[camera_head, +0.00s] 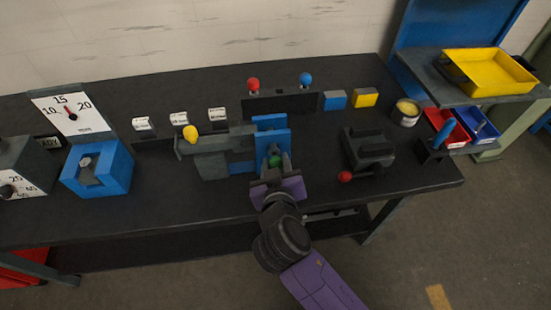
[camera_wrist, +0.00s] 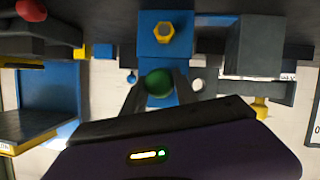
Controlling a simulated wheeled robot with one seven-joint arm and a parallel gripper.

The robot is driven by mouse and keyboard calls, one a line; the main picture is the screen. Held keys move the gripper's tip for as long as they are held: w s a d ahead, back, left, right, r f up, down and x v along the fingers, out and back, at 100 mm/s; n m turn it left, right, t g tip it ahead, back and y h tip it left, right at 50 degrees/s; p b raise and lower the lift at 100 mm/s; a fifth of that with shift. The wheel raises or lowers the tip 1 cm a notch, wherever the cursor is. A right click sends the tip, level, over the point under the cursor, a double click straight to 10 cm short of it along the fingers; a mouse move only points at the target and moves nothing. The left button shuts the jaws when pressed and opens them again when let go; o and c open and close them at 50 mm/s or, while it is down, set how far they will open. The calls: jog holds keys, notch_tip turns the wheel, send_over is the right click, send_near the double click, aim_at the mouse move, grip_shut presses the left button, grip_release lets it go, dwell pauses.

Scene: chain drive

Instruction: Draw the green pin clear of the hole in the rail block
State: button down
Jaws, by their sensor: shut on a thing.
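The pin's shank and the hole are hidden, so I cannot tell how deep the pin sits.
A grey rail assembly (camera_head: 215,155) with a yellow knob (camera_head: 190,133) stands left of the pin. A dark vise-like block (camera_head: 368,148) with a red knob (camera_head: 344,176) stands to the right. A yellow hexagonal part (camera_wrist: 163,32) shows on the blue block. The bench front is mostly clear.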

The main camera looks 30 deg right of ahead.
jog(key=s+a+b, duration=0.1)
jog(key=s+a, duration=0.3)
jog(key=s, duration=0.9)
dwell(1.9)
jog(key=shift+a+r, duration=0.1)
